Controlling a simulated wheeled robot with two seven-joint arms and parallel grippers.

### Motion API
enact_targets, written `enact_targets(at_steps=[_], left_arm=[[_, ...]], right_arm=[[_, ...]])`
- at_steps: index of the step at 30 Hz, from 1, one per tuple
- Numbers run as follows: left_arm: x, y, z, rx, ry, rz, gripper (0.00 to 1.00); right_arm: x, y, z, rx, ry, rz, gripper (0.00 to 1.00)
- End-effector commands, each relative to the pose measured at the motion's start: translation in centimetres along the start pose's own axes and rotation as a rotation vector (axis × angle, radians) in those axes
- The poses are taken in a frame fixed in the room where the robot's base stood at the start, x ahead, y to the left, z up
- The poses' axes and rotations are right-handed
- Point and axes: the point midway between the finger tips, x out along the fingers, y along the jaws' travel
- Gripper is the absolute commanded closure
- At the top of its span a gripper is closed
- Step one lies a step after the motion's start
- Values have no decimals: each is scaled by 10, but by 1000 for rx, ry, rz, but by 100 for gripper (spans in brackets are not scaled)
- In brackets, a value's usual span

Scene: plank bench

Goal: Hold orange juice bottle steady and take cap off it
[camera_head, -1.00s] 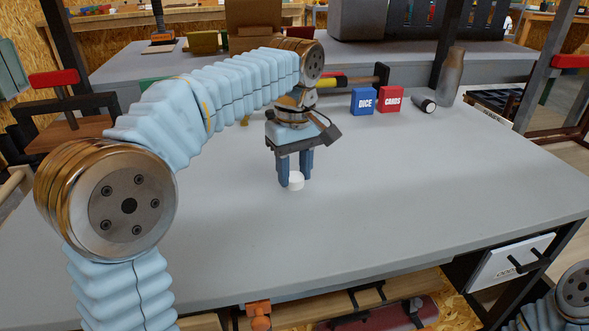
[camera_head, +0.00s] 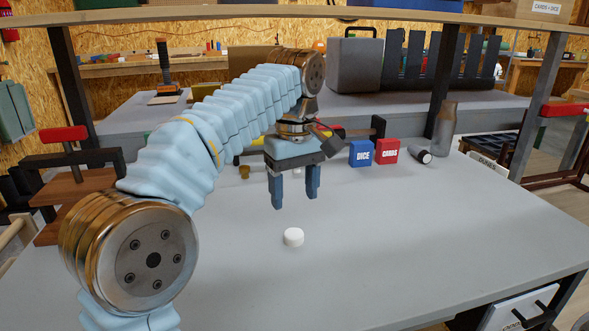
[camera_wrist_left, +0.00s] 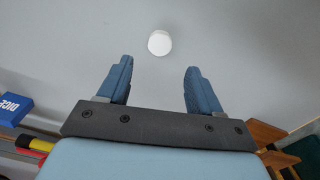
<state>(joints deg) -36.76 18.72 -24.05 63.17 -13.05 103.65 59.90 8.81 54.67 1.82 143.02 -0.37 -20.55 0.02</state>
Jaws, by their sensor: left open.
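A small white round cap (camera_head: 293,237) lies alone on the grey bench top (camera_head: 400,225), in front of my left gripper. In the left wrist view the cap (camera_wrist_left: 159,43) lies beyond the fingertips, roughly between them in the picture. My left gripper (camera_head: 295,202) is open and empty, its blue fingers pointing down, raised above the bench and apart from the cap. No orange juice bottle can be made out in either view. My right gripper is not in view.
A blue DICE box (camera_head: 361,153), a red CARDS box (camera_head: 386,151), a dark cylinder (camera_head: 420,155) and a grey bottle (camera_head: 445,128) stand or lie at the back right. A clamp (camera_head: 64,165) is at the left.

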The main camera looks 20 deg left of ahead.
Motion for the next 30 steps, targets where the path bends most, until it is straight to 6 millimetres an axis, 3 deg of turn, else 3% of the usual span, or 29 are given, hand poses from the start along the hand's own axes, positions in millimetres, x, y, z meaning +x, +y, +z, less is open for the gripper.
enact_targets(at_steps=[1,6,8,13,17,22,30], left_arm=[[-12,1,0,0,2,3,35],[-29,1,-1,-1,1,1,35],[-33,0,0,1,0,0,29],[-35,-5,-4,137,-21,23,29],[-32,-14,-11,458,-49,86,29],[-31,-29,-20,1003,-36,213,29],[-36,-49,-25,1761,119,381,29]], right_arm=[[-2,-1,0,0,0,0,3],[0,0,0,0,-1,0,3],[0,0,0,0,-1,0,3],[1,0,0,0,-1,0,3],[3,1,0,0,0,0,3],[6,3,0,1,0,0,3],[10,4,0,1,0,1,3]])
